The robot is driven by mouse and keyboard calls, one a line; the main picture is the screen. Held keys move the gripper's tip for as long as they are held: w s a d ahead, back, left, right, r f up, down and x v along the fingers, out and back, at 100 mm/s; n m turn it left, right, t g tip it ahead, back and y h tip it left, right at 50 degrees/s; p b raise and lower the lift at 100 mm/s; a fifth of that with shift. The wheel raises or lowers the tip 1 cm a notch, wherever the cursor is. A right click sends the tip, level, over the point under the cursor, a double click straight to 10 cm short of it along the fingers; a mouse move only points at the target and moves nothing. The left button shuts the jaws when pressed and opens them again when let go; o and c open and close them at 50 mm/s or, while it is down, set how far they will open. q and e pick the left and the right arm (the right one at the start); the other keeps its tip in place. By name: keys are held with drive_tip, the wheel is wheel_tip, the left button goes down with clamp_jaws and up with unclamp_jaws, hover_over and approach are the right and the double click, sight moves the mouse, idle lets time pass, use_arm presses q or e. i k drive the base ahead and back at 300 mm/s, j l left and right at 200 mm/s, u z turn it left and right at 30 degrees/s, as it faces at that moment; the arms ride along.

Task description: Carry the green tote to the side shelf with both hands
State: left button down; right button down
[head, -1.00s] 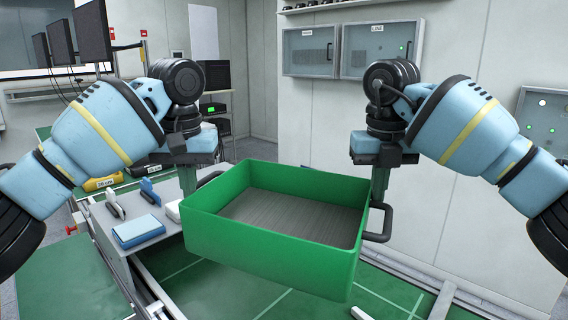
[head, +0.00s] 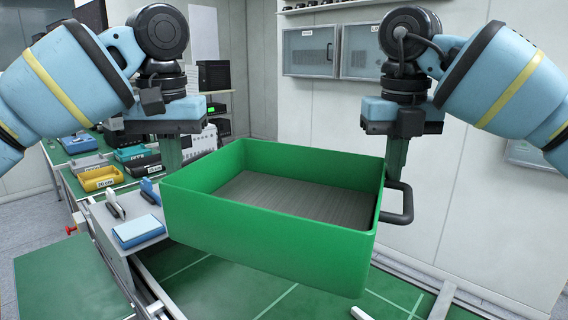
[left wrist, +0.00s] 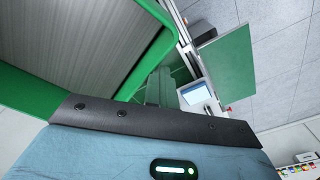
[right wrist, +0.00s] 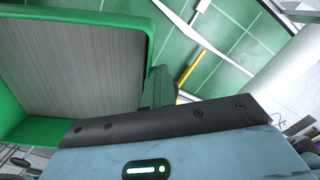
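The green tote (head: 270,235) is an open box with a grey ribbed floor, and it looks empty. It hangs in the air in the middle of the head view, between my two grippers. My left gripper (head: 173,158) is shut at its left end; the handle there is hidden behind the wall. My right gripper (head: 396,160) is shut at its right end, where a dark handle (head: 402,210) sticks out. The tote's inside also shows in the left wrist view (left wrist: 75,35) and the right wrist view (right wrist: 70,65).
A grey side shelf (head: 100,222) stands left of the tote, with a blue-topped box (head: 138,232) and upright pieces on it. Green panels and metal rails (head: 150,285) lie below. A wall with grey cabinets (head: 312,52) is behind.

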sight(66, 280)
drive_tip(key=j+z, duration=0.1)
drive_tip(key=j, duration=0.5)
drive_tip(key=k+j, duration=0.1)
drive_tip(key=j, duration=0.5)
drive_tip(key=k+j+z, duration=0.15)
drive_tip(key=j, duration=0.5)
drive_tip(key=j+z, duration=0.1)
drive_tip(key=j, duration=0.5)
